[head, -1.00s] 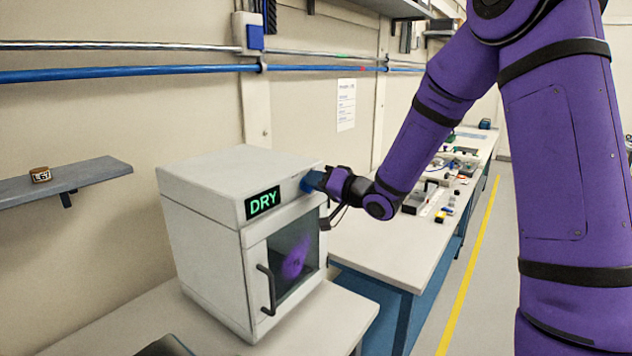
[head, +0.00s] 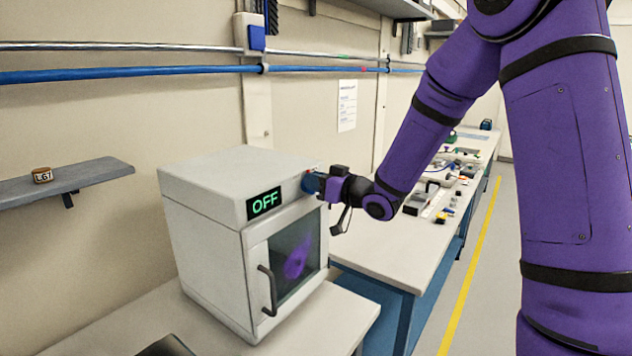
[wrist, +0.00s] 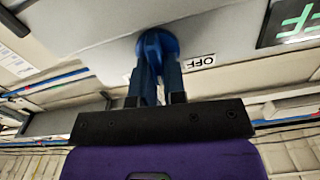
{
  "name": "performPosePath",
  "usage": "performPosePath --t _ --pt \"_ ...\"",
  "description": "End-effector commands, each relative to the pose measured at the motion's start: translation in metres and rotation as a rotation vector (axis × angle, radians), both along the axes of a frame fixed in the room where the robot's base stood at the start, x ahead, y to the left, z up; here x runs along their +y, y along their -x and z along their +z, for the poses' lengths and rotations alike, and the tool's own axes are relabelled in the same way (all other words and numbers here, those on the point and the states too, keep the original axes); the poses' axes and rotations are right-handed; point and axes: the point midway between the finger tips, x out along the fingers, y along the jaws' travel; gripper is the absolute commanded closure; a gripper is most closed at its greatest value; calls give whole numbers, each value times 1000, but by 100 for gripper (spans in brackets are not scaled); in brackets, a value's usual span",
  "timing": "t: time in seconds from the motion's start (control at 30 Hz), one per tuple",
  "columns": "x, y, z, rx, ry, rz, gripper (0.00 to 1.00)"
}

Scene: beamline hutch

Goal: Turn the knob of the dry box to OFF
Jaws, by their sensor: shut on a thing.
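The dry box (head: 205,190) is a white cabinet on a bench, with its glass door closed. Its display (head: 264,203) reads OFF in green; part of the display (wrist: 290,22) also shows in the wrist view. The blue knob (wrist: 157,42) is on the front panel, right of the display in the head view, beside a small OFF label (wrist: 199,62). My gripper (head: 318,183) is at the knob, and in the wrist view its fingers (wrist: 158,80) are shut on it. In the head view the gripper hides part of the knob.
A long bench (head: 385,262) with several small items runs back on the right. A grey wall shelf (head: 100,176) at left holds a small labelled roll (head: 42,175). The dry box's door handle (head: 267,290) sticks out below the display. A yellow-lined floor aisle is clear.

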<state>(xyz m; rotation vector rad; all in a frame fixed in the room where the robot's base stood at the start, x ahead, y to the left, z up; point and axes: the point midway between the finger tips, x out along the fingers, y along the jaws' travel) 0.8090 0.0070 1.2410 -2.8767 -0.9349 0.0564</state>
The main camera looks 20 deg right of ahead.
Motion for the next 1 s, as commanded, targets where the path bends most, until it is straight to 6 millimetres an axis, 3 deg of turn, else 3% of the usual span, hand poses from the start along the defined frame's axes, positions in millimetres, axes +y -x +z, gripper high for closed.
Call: performPosePath --t 0.6,1.0 --pt "7 5 -2 -337 469 0 100" --pt "9 7 -4 -489 680 0 100"
